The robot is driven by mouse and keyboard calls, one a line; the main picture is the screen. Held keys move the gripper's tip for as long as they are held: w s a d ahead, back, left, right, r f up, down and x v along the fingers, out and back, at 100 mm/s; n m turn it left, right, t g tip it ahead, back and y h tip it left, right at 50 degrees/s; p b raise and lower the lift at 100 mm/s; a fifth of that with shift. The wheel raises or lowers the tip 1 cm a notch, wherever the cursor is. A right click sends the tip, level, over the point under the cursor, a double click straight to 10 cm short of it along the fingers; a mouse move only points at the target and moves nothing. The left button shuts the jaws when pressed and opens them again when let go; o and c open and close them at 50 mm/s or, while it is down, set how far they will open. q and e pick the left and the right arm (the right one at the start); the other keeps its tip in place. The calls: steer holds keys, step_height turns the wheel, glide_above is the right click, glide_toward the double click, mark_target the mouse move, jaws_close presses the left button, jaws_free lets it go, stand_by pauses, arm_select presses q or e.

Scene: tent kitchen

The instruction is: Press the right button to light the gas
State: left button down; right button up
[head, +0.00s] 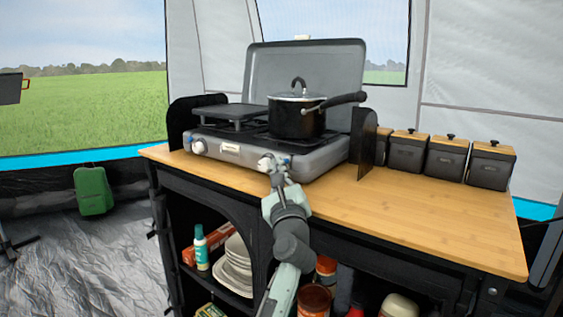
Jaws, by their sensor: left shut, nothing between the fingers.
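The grey camping stove (325,163) stands on the wooden counter with its lid raised. Its left knob (199,147) shows plainly on the front panel. The right knob (265,163) is at the front right, partly hidden by my left gripper. My left gripper (272,165) is shut and empty, its tip at or very close to that knob; I cannot tell whether it touches. A black pot (297,120) with a lid sits on the right burner. A flat dark plate (230,111) covers the left burner. No flame shows. My right gripper is out of view.
The wooden counter (430,216) is clear to the right of the stove. Several dark canisters (447,158) line its back right. Dark windshields (364,145) flank the stove. Shelves below hold plates (235,262), a spray can (201,249) and jars.

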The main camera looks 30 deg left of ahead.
arm_select(q)
steer(key=shift+d+r, duration=0.15)
steer(key=shift+r, duration=0.05)
steer(key=shift+s+f, duration=0.1)
steer(key=shift+f, duration=0.05)
steer(key=s, duration=0.1)
steer(key=s+p, duration=0.1)
steer(key=s, duration=0.3)
steer(key=shift+s+a+p, duration=0.15)
steer(key=shift+a+p, duration=0.15)
steer(key=shift+p, duration=0.1)
steer(key=shift+f, duration=0.1)
stand_by(0.6)
